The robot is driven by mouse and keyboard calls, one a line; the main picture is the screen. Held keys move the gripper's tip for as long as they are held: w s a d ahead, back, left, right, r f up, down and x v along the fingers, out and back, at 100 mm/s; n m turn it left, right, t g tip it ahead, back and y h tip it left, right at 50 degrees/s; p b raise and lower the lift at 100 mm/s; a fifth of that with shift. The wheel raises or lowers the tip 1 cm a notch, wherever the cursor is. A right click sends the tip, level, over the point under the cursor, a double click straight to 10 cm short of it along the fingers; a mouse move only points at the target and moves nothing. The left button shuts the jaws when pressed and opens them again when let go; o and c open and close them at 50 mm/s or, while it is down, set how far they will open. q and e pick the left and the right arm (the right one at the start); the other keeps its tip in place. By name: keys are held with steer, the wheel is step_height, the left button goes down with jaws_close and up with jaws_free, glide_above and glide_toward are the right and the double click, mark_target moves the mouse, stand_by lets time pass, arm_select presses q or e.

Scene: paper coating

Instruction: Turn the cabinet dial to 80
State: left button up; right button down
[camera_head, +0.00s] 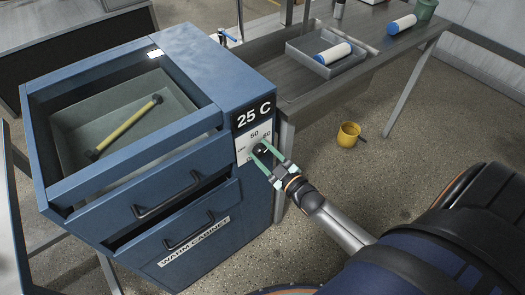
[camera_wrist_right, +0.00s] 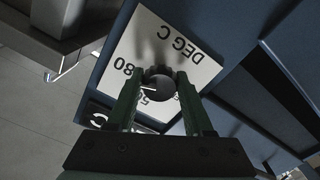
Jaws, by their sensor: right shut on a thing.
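The blue cabinet (camera_head: 225,235), labelled "WARM CABINET", stands left of centre in the head view. Its black dial (camera_head: 262,152) is on a white scale plate (camera_head: 243,148) under a display (camera_head: 253,113) reading "25 C". My right gripper (camera_head: 264,152) is shut on the dial, its green fingers on either side of the knob. In the right wrist view, the dial (camera_wrist_right: 160,85) sits between the fingertips (camera_wrist_right: 158,88). Its white mark points left, roughly between "80" and "50" on the upside-down plate (camera_wrist_right: 190,50). My left gripper is not in view.
The cabinet's top is open, showing a grey-green tray (camera_head: 75,135) with a yellow-handled rod (camera_head: 125,127). Drawer handles (camera_head: 168,197) stick out below the dial's left. A grey bench (camera_head: 290,85) with a tray and rollers stands behind. A yellow mug (camera_head: 348,134) is on the floor.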

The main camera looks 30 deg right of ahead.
stand_by(0.5)
steer(key=shift+c, duration=1.5)
jaws_free()
steer(key=s+d, duration=0.1)
steer(key=s, duration=1.1)
steer(key=shift+s, duration=0.25)
steer(key=shift+a, duration=0.1)
steer(key=s+a+f+m+g, duration=0.2)
steer(key=s+a+f+g, duration=0.1)
steer(key=a, duration=0.4)
steer(key=s+a+f+m+g, duration=0.2)
steer(key=s+a+f+g, duration=0.2)
steer(key=a+f+g, duration=0.1)
steer(key=shift+s+a+m+g+y+p, duration=0.25)
steer(key=shift+a+m+g+y+p, duration=0.2)
steer(key=shift+a, duration=0.4)
